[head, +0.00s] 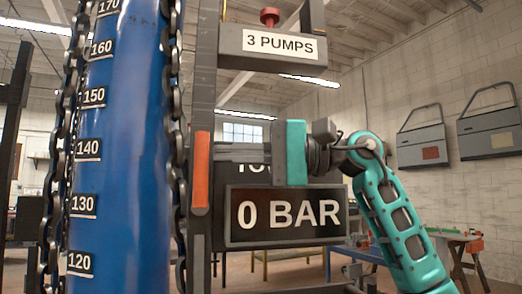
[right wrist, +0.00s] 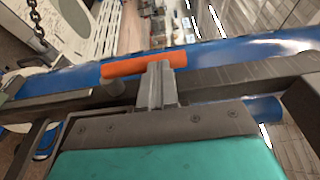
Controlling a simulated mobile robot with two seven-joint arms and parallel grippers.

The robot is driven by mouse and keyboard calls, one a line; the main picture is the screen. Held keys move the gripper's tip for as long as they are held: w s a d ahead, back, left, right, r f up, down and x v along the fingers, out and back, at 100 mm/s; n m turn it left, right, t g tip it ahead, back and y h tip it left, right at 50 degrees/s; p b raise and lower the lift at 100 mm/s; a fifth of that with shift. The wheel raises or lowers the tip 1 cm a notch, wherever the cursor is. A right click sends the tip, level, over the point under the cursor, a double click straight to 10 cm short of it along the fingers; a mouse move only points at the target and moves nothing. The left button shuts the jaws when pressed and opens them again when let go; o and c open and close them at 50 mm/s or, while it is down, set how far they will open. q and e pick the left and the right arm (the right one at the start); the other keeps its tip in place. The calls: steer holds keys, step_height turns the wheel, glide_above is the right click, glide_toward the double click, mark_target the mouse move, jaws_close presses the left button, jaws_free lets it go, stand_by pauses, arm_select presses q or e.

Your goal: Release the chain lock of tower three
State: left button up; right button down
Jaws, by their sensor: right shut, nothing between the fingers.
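A tall blue cylinder (head: 125,150) with a scale from 120 to 170 stands upright at the left of the head view. One dark chain (head: 62,150) hangs along its left side and another chain (head: 176,130) along its right side. An orange bar-shaped handle (head: 201,158) stands upright on the grey post (head: 204,70); it also shows in the right wrist view (right wrist: 125,68). My right gripper (head: 218,152) is shut and empty, its fingertips (right wrist: 157,78) at the orange handle. I cannot tell whether they touch it. My left gripper is not in view.
A dark panel (head: 286,214) reads "0 BAR" below my right gripper, with a partly hidden label above it. A "3 PUMPS" sign box (head: 230,42) with a red knob (head: 270,16) is above. A workbench (head: 455,237) stands behind at right.

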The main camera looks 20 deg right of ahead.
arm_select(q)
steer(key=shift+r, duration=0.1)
arm_select(e)
steer(key=shift+w+a, duration=0.1)
steer(key=shift+a, duration=0.15)
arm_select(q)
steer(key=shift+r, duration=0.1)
arm_select(e)
steer(key=shift+a+r, duration=0.1)
steer(key=shift+r, duration=0.05)
